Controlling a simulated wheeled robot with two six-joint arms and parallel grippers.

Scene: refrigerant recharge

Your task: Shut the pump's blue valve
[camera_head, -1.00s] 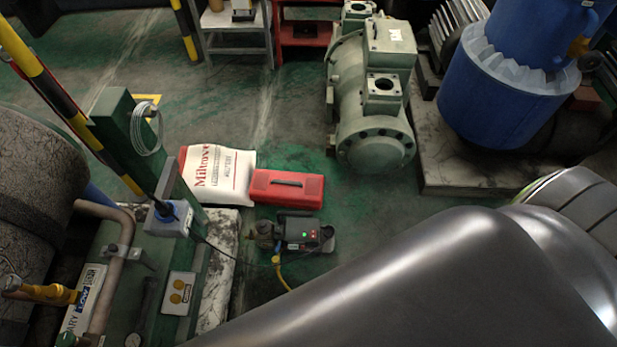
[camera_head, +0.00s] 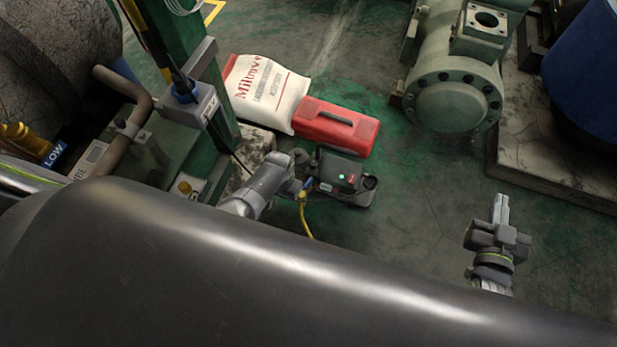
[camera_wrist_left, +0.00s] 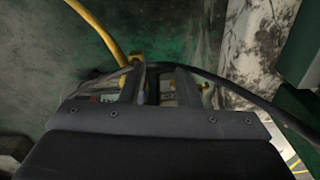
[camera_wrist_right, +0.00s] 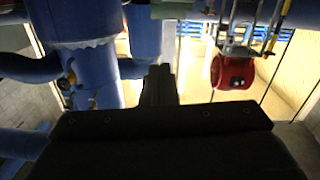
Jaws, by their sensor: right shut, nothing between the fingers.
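The dark pump (camera_head: 338,172) with a green light stands on the floor in the head view. A small blue part (camera_head: 308,184), likely the blue valve's handle, shows at its left end above the yellow hose (camera_head: 304,217). My left gripper (camera_head: 298,172) is right beside this end of the pump; its fingertips are hard to make out there. In the left wrist view my left gripper's fingers (camera_wrist_left: 160,82) stand apart over the fittings, below a brass-yellow fitting (camera_wrist_left: 138,60). Whether they touch the valve is hidden. My right gripper (camera_head: 501,208) is shut and empty, away to the right.
A red case (camera_head: 335,127) and a white sack (camera_head: 265,90) lie behind the pump. A green post (camera_head: 215,120) stands left. A green compressor (camera_head: 455,95) is at the back right. A black cable (camera_wrist_left: 225,85) crosses near my left fingers.

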